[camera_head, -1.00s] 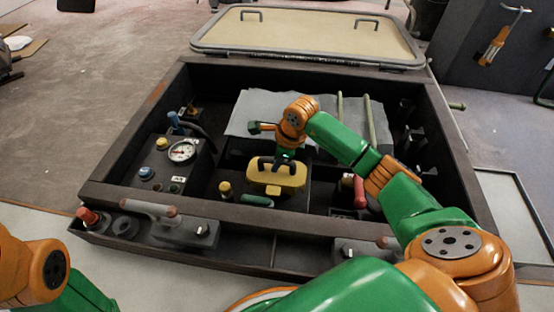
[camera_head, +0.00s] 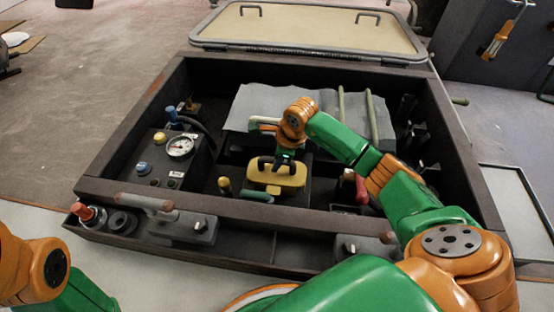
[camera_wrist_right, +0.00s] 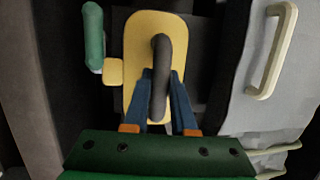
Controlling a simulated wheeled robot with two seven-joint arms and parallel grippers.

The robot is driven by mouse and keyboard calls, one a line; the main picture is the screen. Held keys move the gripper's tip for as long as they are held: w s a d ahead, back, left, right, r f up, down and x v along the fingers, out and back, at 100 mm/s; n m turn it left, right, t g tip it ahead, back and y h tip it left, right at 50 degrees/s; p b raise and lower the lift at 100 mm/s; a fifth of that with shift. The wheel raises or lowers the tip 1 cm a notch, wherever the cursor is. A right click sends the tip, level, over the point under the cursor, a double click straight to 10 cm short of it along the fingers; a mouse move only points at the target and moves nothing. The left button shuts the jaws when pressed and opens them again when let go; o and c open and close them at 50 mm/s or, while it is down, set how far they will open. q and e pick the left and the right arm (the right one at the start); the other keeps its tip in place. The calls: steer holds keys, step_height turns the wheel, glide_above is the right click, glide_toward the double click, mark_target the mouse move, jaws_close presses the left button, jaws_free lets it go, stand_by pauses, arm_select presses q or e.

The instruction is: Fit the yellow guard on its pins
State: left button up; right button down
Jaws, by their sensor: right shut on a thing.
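The yellow guard (camera_head: 277,179) is a rounded plate with a dark arched handle on top, in the middle compartment of the dark box. In the right wrist view the guard (camera_wrist_right: 140,95) shows from above, with a small yellow tab at its left side. My right gripper (camera_head: 284,160) is above the guard, and its blue fingers (camera_wrist_right: 160,100) are shut on the guard's dark handle (camera_wrist_right: 162,60). The pins are hidden, so I cannot tell whether the guard sits on them. My left arm shows at the lower left, but its gripper is out of view.
A green handle (camera_head: 257,196) lies close in front of the guard, beside a yellow-topped post (camera_head: 225,186). A gauge panel (camera_head: 181,147) stands on the left. A grey sheet (camera_head: 250,100) lies behind, and a red part (camera_head: 361,190) stands right. The open lid (camera_head: 310,32) is at the back.

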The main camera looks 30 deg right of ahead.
mark_target(276, 174)
steer(key=shift+f+b, duration=0.85)
steer(key=shift+f, duration=0.35)
steer(key=c, duration=0.7)
jaws_free()
steer(key=shift+r, duration=0.1)
steer(key=shift+o, duration=0.2)
